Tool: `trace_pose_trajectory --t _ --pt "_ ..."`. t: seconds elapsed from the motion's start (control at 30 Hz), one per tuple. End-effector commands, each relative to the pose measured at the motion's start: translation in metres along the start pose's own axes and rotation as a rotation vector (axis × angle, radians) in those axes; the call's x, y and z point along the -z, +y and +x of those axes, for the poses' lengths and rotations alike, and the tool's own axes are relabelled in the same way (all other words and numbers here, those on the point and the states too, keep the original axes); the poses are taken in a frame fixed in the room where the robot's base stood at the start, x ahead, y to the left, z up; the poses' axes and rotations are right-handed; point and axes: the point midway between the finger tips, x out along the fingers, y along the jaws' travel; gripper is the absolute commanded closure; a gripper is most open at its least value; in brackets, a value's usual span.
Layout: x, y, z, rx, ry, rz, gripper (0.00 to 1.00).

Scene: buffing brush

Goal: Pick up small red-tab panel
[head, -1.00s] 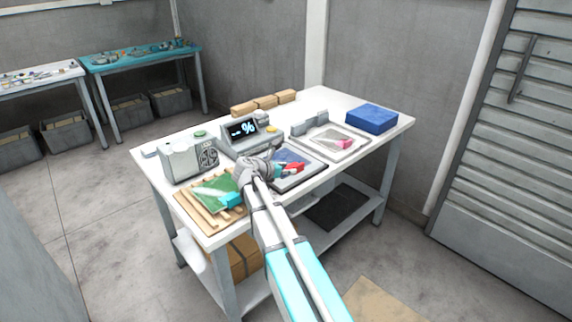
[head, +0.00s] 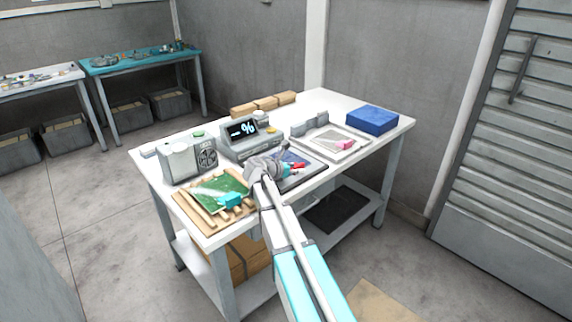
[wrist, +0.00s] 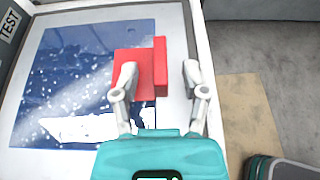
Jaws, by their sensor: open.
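The small panel (wrist: 75,70) is blue with white specks and lies flat in the wrist view. Its red tab (wrist: 160,68) has an upright part near the panel's right edge. In the head view the red tab (head: 298,166) shows just beyond the end of my arm, and the panel is mostly hidden. My gripper (wrist: 160,75) is open. Its left finger overlaps the flat red part in the picture, and its right finger is to the right of the upright part, with a gap. I cannot tell how high the fingers are above the tab.
A tray with a pink-tab panel (head: 345,146) and a blue block (head: 372,118) are to the right.

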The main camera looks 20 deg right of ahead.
Motion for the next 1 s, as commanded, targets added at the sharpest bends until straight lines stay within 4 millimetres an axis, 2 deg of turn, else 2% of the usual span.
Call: trace_pose_trajectory --t 0.03,0.33,1.0 --pt "0.0001 0.0000 -0.0001 0.000 0.000 0.000 0.45" --pt "0.0001 0.0001 -0.0001 0.000 0.000 0.000 1.00" --pt "-0.0055 -0.0001 -0.0021 0.000 0.000 0.000 1.00"
